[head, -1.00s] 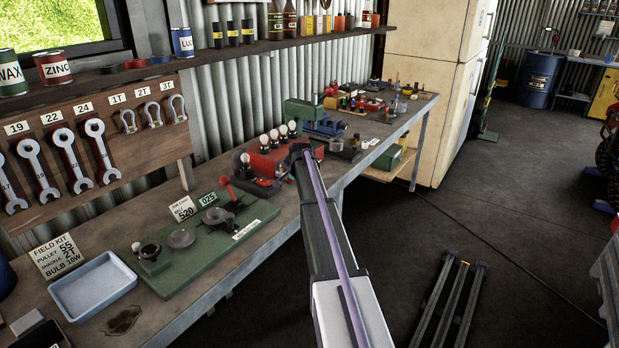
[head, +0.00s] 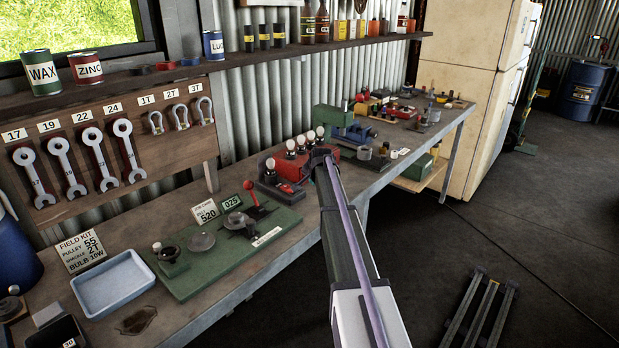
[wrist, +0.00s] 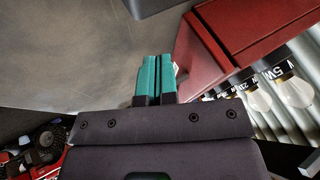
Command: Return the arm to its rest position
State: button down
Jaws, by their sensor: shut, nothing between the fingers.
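My gripper (wrist: 158,78) shows in the wrist view with its two teal fingers together and nothing between them. In the head view my arm reaches forward over the workbench (head: 225,305), and its dark end stops at the red bulb holder (head: 333,151); the fingers are hidden there. In the wrist view the red bulb holder (wrist: 228,40) is just right of the fingers, with several bulbs (wrist: 292,90) farther right. I cannot tell whether the fingers touch it.
A green board (head: 225,265) with small parts and a pale blue tray (head: 113,284) lie on the near bench. Wrenches and shackles hang on a wooden board (head: 85,205) under a shelf (head: 250,58). A green vise-like tool (head: 335,118) stands beyond the bulbs. Floor to the right is mostly open.

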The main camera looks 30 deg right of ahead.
jog(key=p+v, duration=0.8)
jog(key=v, duration=0.2)
jog(key=shift+s+d, duration=0.2)
jog(key=shift+s, duration=0.15)
jog(key=s+a+f+n+g+y, duration=0.2)
jog(key=s+a+n+g, duration=0.5)
jog(key=s+a, duration=2.6)
jog(key=s+f+n, duration=0.1)
jog(key=n, duration=0.4)
jog(key=shift+s+f+n, duration=0.2)
jog(key=shift+s+n, duration=0.05)
jog(key=shift+n, duration=0.05)
